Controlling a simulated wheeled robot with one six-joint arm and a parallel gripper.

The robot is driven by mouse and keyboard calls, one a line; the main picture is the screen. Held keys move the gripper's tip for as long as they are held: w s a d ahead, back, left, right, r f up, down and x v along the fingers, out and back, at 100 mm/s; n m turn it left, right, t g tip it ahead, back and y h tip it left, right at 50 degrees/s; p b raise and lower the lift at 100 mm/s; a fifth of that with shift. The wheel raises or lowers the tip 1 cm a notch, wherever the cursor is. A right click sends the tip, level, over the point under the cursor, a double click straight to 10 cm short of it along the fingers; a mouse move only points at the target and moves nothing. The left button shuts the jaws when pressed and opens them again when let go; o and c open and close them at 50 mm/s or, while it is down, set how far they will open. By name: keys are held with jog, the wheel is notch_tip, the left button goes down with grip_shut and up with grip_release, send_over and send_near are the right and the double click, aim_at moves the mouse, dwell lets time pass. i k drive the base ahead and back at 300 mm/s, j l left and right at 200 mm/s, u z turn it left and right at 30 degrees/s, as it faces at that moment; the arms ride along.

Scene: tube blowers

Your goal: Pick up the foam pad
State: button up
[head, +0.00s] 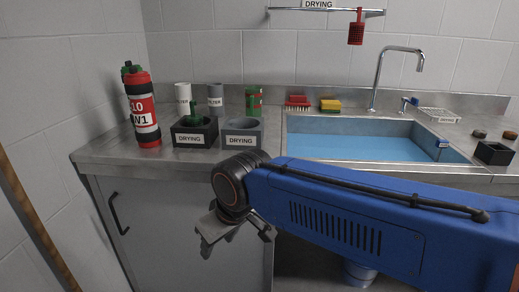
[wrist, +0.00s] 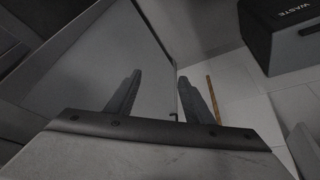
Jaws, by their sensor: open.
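A small yellow block with a darker underside (head: 330,105), which looks like the foam pad, lies on the counter behind the sink's back edge in the head view. It is next to a red brush (head: 298,102). My gripper (head: 236,239) is low in front of the cabinet, below the counter's front edge and well away from the yellow block. Its two fingers are apart, with nothing between them. The wrist view shows the open gripper (wrist: 160,77) facing the cabinet front and floor; the yellow block is not in that view.
A water-filled sink (head: 350,147) with a tall faucet (head: 393,70) fills the counter's middle. Two DRYING holders (head: 240,139), filter cylinders and a red-black bottle (head: 143,112) stand left. A rail with a red hanging item (head: 356,32) is above. A WASTE bin (wrist: 285,40) stands on the floor.

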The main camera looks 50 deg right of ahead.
aim_at(479, 134)
jog(key=z, duration=2.9)
